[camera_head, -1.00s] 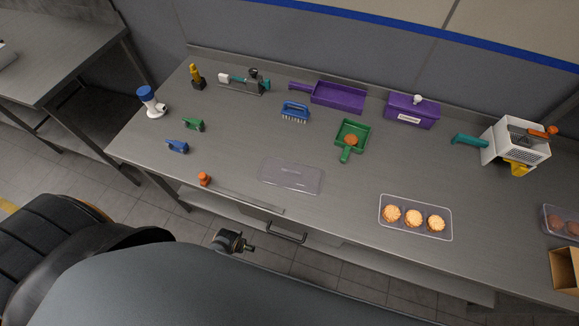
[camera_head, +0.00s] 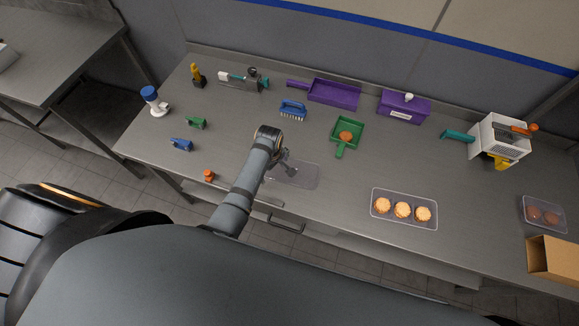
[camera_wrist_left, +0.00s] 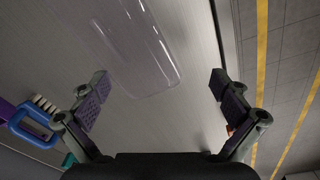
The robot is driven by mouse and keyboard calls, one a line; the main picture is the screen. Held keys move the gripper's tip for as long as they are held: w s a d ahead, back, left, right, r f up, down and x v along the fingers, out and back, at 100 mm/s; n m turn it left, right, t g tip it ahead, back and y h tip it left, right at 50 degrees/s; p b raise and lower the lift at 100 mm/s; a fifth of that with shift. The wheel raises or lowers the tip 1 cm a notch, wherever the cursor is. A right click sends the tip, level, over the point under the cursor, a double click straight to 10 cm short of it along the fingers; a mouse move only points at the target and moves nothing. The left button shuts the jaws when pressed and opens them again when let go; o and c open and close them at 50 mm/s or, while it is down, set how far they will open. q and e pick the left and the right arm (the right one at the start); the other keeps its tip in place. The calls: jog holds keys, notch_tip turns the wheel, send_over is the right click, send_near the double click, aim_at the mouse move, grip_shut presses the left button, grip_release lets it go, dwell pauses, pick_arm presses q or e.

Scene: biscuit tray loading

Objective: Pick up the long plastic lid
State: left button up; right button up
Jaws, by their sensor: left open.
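The long clear plastic lid (camera_head: 300,176) lies flat on the steel table near its front edge. My left gripper (camera_head: 284,168) is at the lid's left end, and my arm hides part of that end. In the left wrist view the lid (camera_wrist_left: 138,48) runs up from between the fingers toward the top of the picture. There my left gripper (camera_wrist_left: 157,88) has its two fingers wide apart with nothing between them, one on each side of the lid's near end. I cannot tell its exact height above the table. My right gripper does not show.
A clear tray with several biscuits (camera_head: 374,217) stands right of the lid. A green dustpan (camera_head: 346,127), a blue brush (camera_head: 292,110) and a purple scoop (camera_head: 335,92) lie behind it. An orange-handled tool (camera_head: 209,175) lies at the front left.

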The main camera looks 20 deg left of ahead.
aim_at(292, 159)
pick_arm(q)
jog(key=w+d+r+n, duration=0.5)
jog(key=w+r, duration=0.1)
jog(key=shift+g, duration=0.4)
jog(key=f+b, duration=0.1)
jog(key=f, duration=0.1)
jog(key=f+b, duration=0.1)
jog(key=b, duration=0.1)
jog(key=f+b, duration=0.1)
jog(key=f, duration=0.1)
jog(key=shift+s+f+b, duration=0.25)
jog(key=shift+f+b, duration=0.1)
jog(key=shift+r, duration=0.1)
jog(key=f+b, duration=0.1)
jog(key=b, duration=0.1)
jog(key=f+b, duration=0.4)
jog(key=shift+s+a+f, duration=0.2)
jog(key=shift+a, duration=0.05)
jog(key=shift+r, duration=0.2)
jog(key=shift+c, duration=0.3)
jog(key=c, duration=0.7)
jog(key=shift+s, duration=0.1)
jog(key=shift+c, duration=0.3)
